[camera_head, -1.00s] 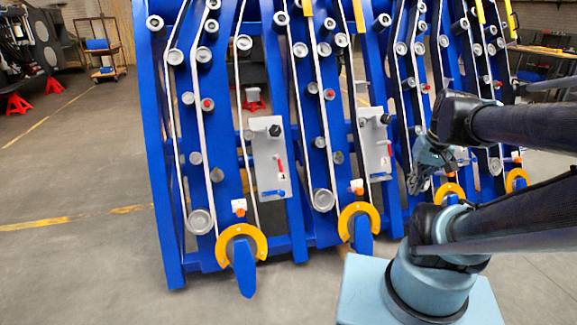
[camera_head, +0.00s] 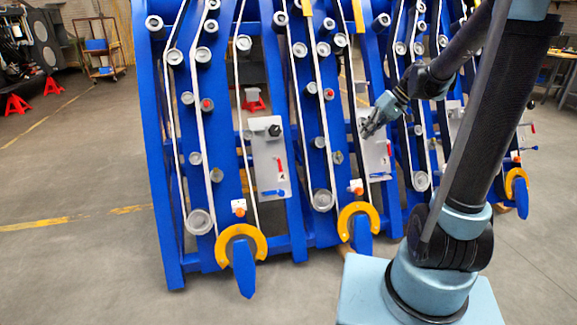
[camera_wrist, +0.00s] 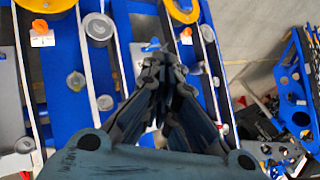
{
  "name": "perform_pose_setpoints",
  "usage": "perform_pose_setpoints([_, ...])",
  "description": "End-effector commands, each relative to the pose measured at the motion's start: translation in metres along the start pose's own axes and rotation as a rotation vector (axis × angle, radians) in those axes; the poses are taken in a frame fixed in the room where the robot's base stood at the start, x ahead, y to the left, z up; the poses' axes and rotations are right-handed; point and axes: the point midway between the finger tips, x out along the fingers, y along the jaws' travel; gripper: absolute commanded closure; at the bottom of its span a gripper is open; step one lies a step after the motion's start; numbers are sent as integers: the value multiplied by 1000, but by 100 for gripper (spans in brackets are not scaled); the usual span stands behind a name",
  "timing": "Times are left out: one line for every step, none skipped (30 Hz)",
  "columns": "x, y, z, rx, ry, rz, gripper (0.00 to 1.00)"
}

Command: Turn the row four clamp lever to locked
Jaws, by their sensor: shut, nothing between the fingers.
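Blue chassis rows stand side by side, several with a pale plate carrying a black knob, a red lever and a blue lever. The leftmost plate (camera_head: 268,160) shows its red lever (camera_head: 280,168) and blue lever (camera_head: 273,192). The second plate (camera_head: 376,158) shows a blue lever (camera_head: 379,175); my gripper covers its knob area. Farther right a red lever (camera_head: 532,128) shows beyond my arm. No row numbers are readable, so I cannot tell which is row four. My gripper (camera_head: 370,130) is shut and empty; in the wrist view its fingertips (camera_wrist: 162,66) are near a blue lever (camera_wrist: 151,45); contact is unclear.
Yellow rings (camera_head: 241,243) with blue tabs line the lower chassis, with orange-marked tags (camera_head: 238,207) above them. White belts run over rollers on each row. My arm hides part of the right rows. Open floor (camera_head: 75,260) lies at the left.

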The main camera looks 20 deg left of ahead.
Motion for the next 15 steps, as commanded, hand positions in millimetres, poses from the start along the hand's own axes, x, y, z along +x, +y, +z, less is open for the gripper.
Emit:
perform_pose_setpoints([6, 3, -14, -19, 3, -23, 100])
perform_pose_setpoints([9, 4, -21, -32, 6, -39, 100])
perform_pose_setpoints([14, 5, -31, -48, 9, -59, 100])
perform_pose_setpoints([17, 6, -38, -61, 12, -75, 100])
perform_pose_setpoints([21, 7, -44, -73, 14, -89, 100])
perform_pose_setpoints([26, 8, -54, -90, 19, -110, 100])
perform_pose_setpoints([30, 10, -61, -103, 22, -124, 100])
perform_pose_setpoints([34, 11, -67, -115, 26, -140, 100])
perform_pose_setpoints([40, 13, -76, -133, 31, -159, 100])
perform_pose_setpoints([45, 14, -83, -146, 34, -175, 100])
perform_pose_setpoints([49, 15, -89, -159, 37, -190, 100])
perform_pose_setpoints([56, 17, -97, -177, 43, -211, 100])
perform_pose_setpoints([60, 18, -103, -189, 47, -225, 100])
perform_pose_setpoints([65, 20, -109, -202, 52, -240, 100])
perform_pose_setpoints([72, 22, -116, -219, 58, -259, 100])
